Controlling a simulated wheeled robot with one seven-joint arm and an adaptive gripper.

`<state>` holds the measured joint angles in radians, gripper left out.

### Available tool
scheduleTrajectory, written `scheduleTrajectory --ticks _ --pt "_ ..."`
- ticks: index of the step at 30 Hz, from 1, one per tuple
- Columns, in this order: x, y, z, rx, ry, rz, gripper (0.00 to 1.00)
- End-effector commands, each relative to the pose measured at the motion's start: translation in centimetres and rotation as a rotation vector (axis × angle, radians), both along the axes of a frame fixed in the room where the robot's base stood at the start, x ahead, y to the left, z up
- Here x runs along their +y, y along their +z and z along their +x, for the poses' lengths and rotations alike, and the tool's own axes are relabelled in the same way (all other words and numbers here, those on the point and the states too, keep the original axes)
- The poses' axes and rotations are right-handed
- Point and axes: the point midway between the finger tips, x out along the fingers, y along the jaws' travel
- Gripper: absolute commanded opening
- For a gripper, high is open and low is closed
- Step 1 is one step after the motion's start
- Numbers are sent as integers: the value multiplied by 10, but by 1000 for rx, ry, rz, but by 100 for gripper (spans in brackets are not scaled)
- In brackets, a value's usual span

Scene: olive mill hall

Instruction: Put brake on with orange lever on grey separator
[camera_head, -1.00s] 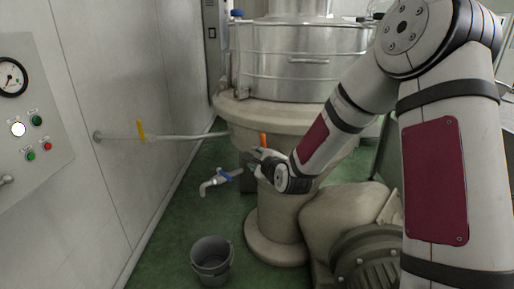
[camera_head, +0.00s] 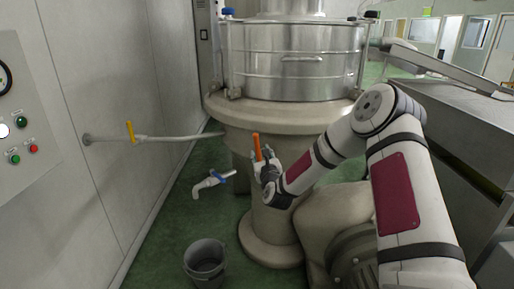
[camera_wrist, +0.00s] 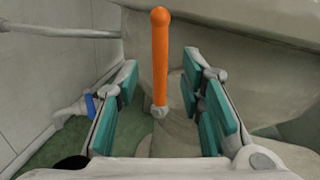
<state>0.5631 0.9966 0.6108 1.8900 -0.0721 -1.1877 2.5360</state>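The grey separator (camera_head: 292,62) has a steel bowl housing on a beige body. Its orange lever (camera_head: 256,146) stands nearly upright at the front of the body, below the rim. In the wrist view the orange lever (camera_wrist: 160,60) rises from a small light pivot, with a round knob on top. My gripper (camera_head: 265,165) is at the lever in the head view. In the wrist view my gripper (camera_wrist: 165,95) is open, with teal pads on both sides of the lever and clear gaps between them and it.
A tap with a blue handle (camera_head: 216,178) sticks out left of the lever. A grey bucket (camera_head: 205,262) stands on the green floor below. A pipe with a yellow valve handle (camera_head: 130,132) runs from the left wall to the separator. A motor housing (camera_head: 340,222) lies below my arm.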

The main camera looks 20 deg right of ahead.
Motion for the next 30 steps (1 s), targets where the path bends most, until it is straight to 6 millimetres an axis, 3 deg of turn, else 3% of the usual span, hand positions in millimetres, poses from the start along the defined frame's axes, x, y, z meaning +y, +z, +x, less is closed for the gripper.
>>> scheduleTrajectory --ticks 6,12,25,30 --pt "-4 0 41 -2 0 -1 35" --pt "-7 -1 64 0 1 -1 35" --pt "-9 0 72 1 0 -1 35" --pt "-9 0 72 1 1 -1 0"
